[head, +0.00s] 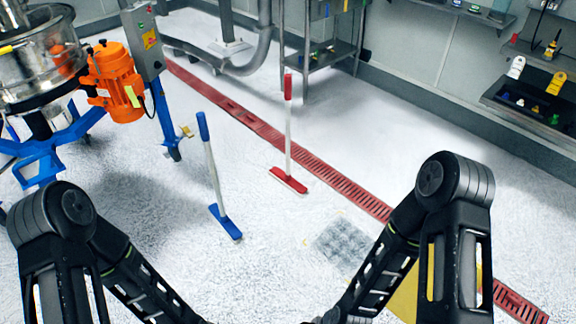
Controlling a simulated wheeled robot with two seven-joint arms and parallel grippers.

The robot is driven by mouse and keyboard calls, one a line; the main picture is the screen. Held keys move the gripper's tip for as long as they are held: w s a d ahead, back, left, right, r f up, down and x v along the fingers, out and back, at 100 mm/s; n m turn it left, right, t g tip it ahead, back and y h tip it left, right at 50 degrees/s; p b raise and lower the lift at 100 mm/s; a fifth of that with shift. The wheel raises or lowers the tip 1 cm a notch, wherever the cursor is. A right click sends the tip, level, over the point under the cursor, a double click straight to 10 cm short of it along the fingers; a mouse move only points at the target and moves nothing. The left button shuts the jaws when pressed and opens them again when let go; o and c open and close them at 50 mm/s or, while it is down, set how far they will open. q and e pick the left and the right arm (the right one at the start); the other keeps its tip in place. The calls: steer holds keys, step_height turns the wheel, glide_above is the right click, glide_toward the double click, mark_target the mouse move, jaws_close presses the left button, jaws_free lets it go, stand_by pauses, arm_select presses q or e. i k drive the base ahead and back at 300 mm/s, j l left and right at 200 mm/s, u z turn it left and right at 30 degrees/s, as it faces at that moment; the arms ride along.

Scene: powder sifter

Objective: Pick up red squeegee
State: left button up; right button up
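The red squeegee (289,180) stands upright on the white floor a little right of the picture's middle. It has a red grip at the top, a pale pole and a red head on the floor beside the red drain strip. A similar blue squeegee (226,222) stands nearer and to the left, its pole leaning slightly. Both squeegees are in plain view, and neither of my arms touches them. My arms show at the lower left and lower right, but both grippers are outside the picture.
A red slotted drain strip (240,115) crosses the floor diagonally. The sifter with its orange motor (115,80) and blue legs is at the left. A metal rack (330,55) stands behind the red squeegee. Wall shelves (530,105) are at the right. Open floor surrounds both squeegees.

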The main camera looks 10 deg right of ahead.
mark_target(286, 179)
steer(key=i+z, duration=0.1)
steer(key=z, duration=0.25)
steer(key=i+z, duration=0.15)
steer(key=z, duration=0.2)
steer(key=i+j+z, duration=0.15)
steer(key=i, duration=0.3)
steer(key=i+z, duration=0.1)
steer(key=i, duration=0.35)
steer(key=i+j+z, duration=0.15)
steer(key=i, duration=0.25)
steer(key=i+j+z, duration=0.1)
steer(key=i+j, duration=0.2)
steer(key=i, duration=0.15)
